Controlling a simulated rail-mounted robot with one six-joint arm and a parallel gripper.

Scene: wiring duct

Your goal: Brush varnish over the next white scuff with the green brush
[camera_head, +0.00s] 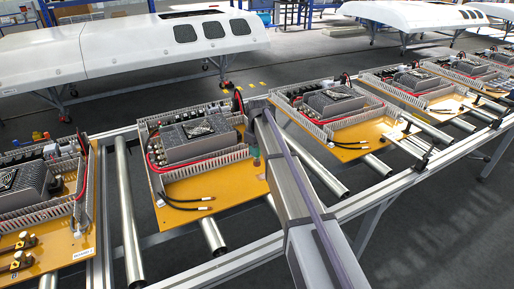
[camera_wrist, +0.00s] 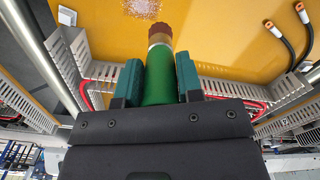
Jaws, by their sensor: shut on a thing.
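My gripper (camera_wrist: 160,72) is shut on the green brush (camera_wrist: 158,92), with one teal finger on each side of its handle. The brush's reddish-brown tip (camera_wrist: 160,32) points away from the gripper, over the orange board (camera_wrist: 210,30). A speckled white scuff (camera_wrist: 142,7) lies on the board at the top edge of the wrist view, just beyond the tip and partly cut off. I cannot tell whether the tip touches the board. In the head view my gripper (camera_head: 252,148) is at the right side of the middle board (camera_head: 215,192); the scuff is not discernible there.
Black cables with copper lugs (camera_wrist: 272,28) lie on the board to the right of the brush. Grey slotted wiring duct (camera_wrist: 100,72) and red wires run close by the gripper. In the head view, similar boards sit on a roller conveyor (camera_head: 130,200) on both sides.

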